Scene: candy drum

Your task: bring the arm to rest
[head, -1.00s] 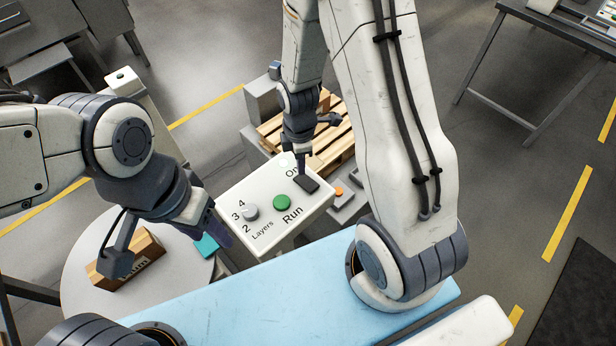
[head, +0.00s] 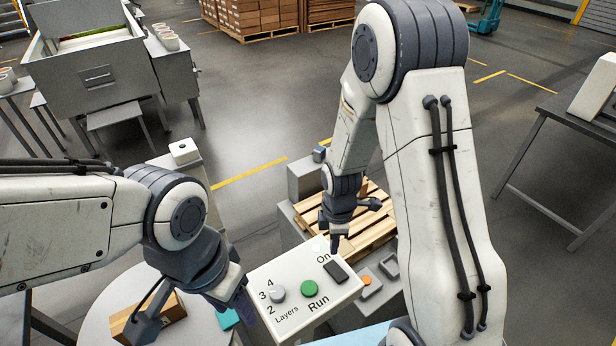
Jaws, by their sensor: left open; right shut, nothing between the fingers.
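My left gripper (head: 200,322) is open over the round grey table, with its fingers spread apart near a brown box (head: 172,312) and a teal item (head: 229,318). Whether it touches the box I cannot tell. My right gripper (head: 335,243) is shut and empty, pointing down beside the white control panel (head: 335,303), near its black rocker switch (head: 338,272) and the word On. The panel also has a green Run button (head: 309,288) and a grey Layers knob (head: 278,293). A pale lamp (head: 318,246) shows at its far edge.
A wooden pallet (head: 372,222) lies behind the panel. An orange button (head: 366,281) is on a grey box to the right. Grey machinery (head: 95,75) is at the upper left, and a table (head: 570,125) is at the right.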

